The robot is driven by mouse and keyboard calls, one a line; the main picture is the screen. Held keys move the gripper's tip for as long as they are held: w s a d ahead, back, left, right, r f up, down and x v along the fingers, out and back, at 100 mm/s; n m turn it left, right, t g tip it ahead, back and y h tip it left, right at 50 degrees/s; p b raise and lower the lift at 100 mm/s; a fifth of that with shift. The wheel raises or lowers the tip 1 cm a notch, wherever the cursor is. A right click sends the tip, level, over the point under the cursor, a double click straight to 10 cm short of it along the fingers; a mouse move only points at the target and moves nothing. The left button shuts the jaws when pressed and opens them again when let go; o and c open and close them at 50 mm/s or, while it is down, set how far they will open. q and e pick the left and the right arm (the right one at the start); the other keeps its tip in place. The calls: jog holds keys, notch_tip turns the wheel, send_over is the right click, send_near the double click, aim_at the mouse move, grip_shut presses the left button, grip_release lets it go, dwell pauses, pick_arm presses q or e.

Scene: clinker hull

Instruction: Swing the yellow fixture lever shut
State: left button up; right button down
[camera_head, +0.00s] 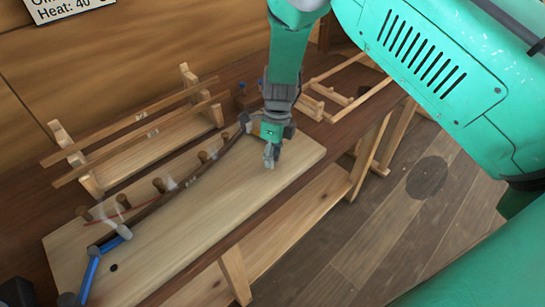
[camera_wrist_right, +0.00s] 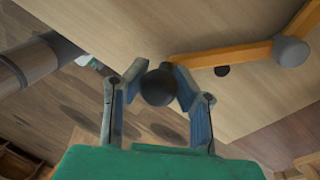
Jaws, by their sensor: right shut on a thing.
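In the right wrist view the yellow-orange fixture lever (camera_wrist_right: 230,57) runs from near my fingers to a round grey joint. A second yellow-orange piece angles up from there to the right edge. My right gripper (camera_wrist_right: 160,90) is shut on the dark ball knob (camera_wrist_right: 159,87) at the lever's near end. In the head view my right gripper (camera_head: 270,158) is low over the right end of the pale board (camera_head: 210,225). I cannot make out the yellow lever there; the gripper is in the way. My left gripper does not show.
A dark curved strip (camera_head: 220,150) runs along several wooden pegs on the board. A blue lever (camera_head: 89,275) stands at its left end, near white wisps. A wooden rack (camera_head: 120,140) lies behind. Bare board lies in front of the strip.

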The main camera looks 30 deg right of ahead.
jog(key=shift+w+r, duration=0.25)
jog(key=shift+w, duration=0.1)
jog(key=c, duration=1.5)
grip_release()
jog(key=o, duration=0.3)
jog(key=shift+s, duration=0.1)
jog(key=shift+s+f, duration=0.1)
jog(key=shift+a, duration=0.1)
jog(key=r, duration=0.4)
jog(key=w+d+r, duration=0.1)
jog(key=r, duration=0.6)
jog(key=shift+w+d+r, duration=0.25)
jog(key=shift+d+r, duration=0.1)
jog(key=shift+d, duration=0.05)
